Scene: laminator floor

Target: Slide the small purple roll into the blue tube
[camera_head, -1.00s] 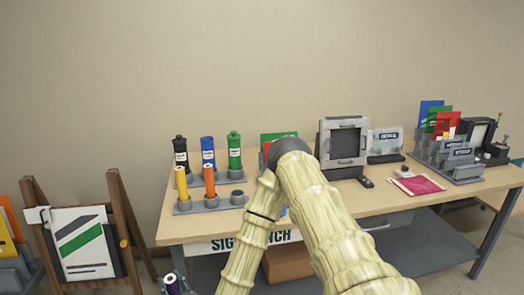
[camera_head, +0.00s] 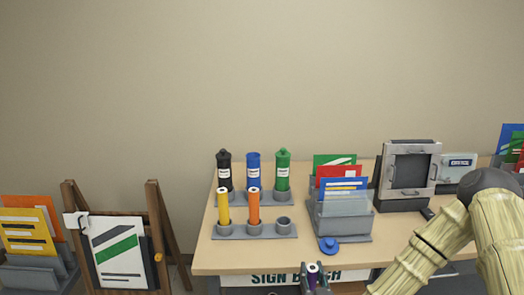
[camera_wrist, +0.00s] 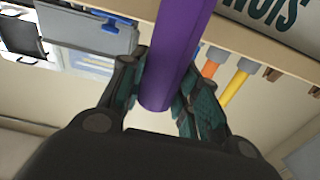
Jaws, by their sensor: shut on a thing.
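The small purple roll (camera_head: 313,271) is upright in my gripper (camera_head: 315,286), low in front of the bench's front edge. In the wrist view the purple roll (camera_wrist: 180,45) runs between both fingers of my gripper (camera_wrist: 162,88), which are shut on it. The blue tube (camera_head: 253,174) stands upright in the back row of a grey holder on the bench, between a black tube and a green tube. It has no knobbed lid like theirs. A round blue cap (camera_head: 329,245) lies on the bench top. The roll is apart from the tube, in front and to its right.
A yellow roll (camera_head: 223,206) and an orange roll (camera_head: 253,206) stand in the front grey holder, beside an empty socket (camera_head: 284,226). A grey card rack (camera_head: 342,222) stands right of them. The black tube (camera_head: 224,171) and green tube (camera_head: 282,170) flank the blue one.

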